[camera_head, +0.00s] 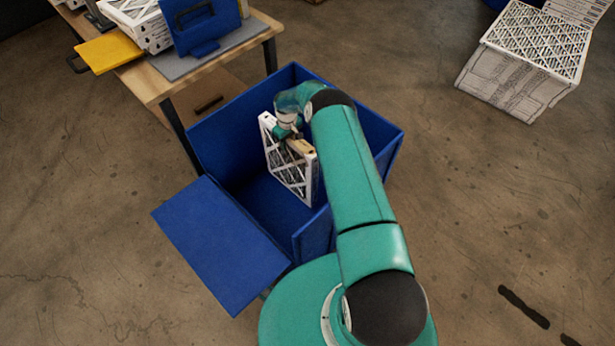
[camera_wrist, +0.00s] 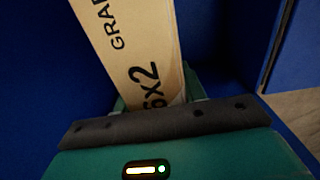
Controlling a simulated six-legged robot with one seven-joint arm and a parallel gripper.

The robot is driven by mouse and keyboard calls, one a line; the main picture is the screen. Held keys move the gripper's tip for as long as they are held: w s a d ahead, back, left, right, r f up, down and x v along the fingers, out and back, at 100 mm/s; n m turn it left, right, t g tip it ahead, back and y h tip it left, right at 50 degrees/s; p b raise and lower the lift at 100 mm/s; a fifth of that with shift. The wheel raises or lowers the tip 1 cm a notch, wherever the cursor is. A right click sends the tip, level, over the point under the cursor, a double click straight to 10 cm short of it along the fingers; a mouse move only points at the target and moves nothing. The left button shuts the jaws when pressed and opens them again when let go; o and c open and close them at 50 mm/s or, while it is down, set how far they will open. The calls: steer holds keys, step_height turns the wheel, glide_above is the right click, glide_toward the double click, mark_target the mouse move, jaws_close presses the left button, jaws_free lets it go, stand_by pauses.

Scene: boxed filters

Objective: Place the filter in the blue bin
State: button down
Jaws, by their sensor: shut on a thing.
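The filter (camera_head: 288,163) is a flat white lattice panel with a cardboard edge. It stands roughly upright within the walls of the blue bin (camera_head: 215,145). My gripper (camera_head: 292,138) is shut on the filter's upper edge. In the wrist view the filter's tan edge (camera_wrist: 135,50) with black print runs up from between the jaws, with blue bin walls around it. My arm hides part of the bin's right side. I cannot tell whether the filter's lower edge touches the bin floor.
A blue flap (camera_head: 220,243) hangs out at the bin's front left. A wooden table (camera_head: 150,80) with a yellow tray (camera_head: 107,52) and a blue holder (camera_head: 202,25) stands at the upper left. A box of filters (camera_head: 510,85) sits at the upper right. The floor (camera_head: 500,200) on the right is mostly clear.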

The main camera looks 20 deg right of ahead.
mark_target(297, 167)
steer(key=s+d+f, duration=0.6)
steer(key=s+f, duration=0.1)
steer(key=f, duration=0.4)
steer(key=shift+s+d, duration=0.15)
steer(key=shift+s, duration=0.2)
steer(key=shift+f, duration=0.3)
steer(key=c, duration=0.8)
jaws_free()
steer(key=shift+c, duration=0.2)
